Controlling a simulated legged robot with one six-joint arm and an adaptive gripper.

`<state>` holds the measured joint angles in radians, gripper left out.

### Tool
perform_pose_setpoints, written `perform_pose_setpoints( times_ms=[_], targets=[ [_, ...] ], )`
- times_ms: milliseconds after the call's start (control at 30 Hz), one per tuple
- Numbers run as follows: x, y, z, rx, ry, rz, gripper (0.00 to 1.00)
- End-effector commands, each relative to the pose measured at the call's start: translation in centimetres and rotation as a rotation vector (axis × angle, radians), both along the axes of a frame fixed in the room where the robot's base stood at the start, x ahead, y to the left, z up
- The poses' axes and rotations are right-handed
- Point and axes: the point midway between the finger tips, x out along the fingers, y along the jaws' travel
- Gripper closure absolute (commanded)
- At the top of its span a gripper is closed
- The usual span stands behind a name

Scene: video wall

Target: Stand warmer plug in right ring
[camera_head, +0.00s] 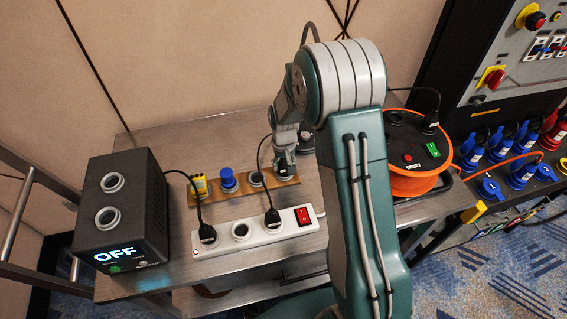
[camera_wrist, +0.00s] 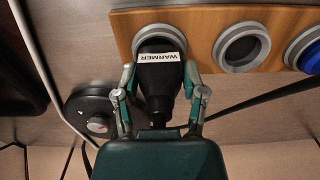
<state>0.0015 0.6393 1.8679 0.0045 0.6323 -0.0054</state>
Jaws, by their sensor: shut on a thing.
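The warmer plug (camera_wrist: 160,78) is black with a white WARMER label. My gripper (camera_wrist: 160,92) is shut on it, one finger on each side. The plug's front end is at the right ring (camera_wrist: 139,44), a grey ring on the wooden board (camera_wrist: 198,22); the ring's rim shows around it. How deep the plug sits is hidden. In the head view my gripper (camera_head: 284,163) is over the board's right end, and the plug is mostly hidden there. The neighbouring ring (camera_head: 257,179) is empty and also shows in the wrist view (camera_wrist: 242,47).
A blue plug (camera_head: 228,180) and a yellow plug (camera_head: 199,187) stand on the board's left half. A white power strip (camera_head: 255,233) with two black plugs lies in front. A dark box (camera_head: 122,215) reading OFF stands left, an orange cable reel (camera_head: 415,186) right.

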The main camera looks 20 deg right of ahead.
Motion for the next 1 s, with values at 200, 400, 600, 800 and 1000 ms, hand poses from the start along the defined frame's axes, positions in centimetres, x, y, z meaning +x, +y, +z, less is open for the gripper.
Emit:
perform_pose_setpoints(
  times_ms=[200,400,600,800,1000],
  targets=[
    [0.00,0.00,-0.36,0.000,0.000,0.000,1.00],
    [0.00,0.00,-0.31,0.000,0.000,0.000,0.24],
    [0.00,0.00,-0.31,0.000,0.000,0.000,0.06],
    [-0.01,0.00,-0.32,0.000,0.000,0.000,0.01],
    [-0.01,0.00,-0.32,0.000,0.000,0.000,0.00]
  ],
)
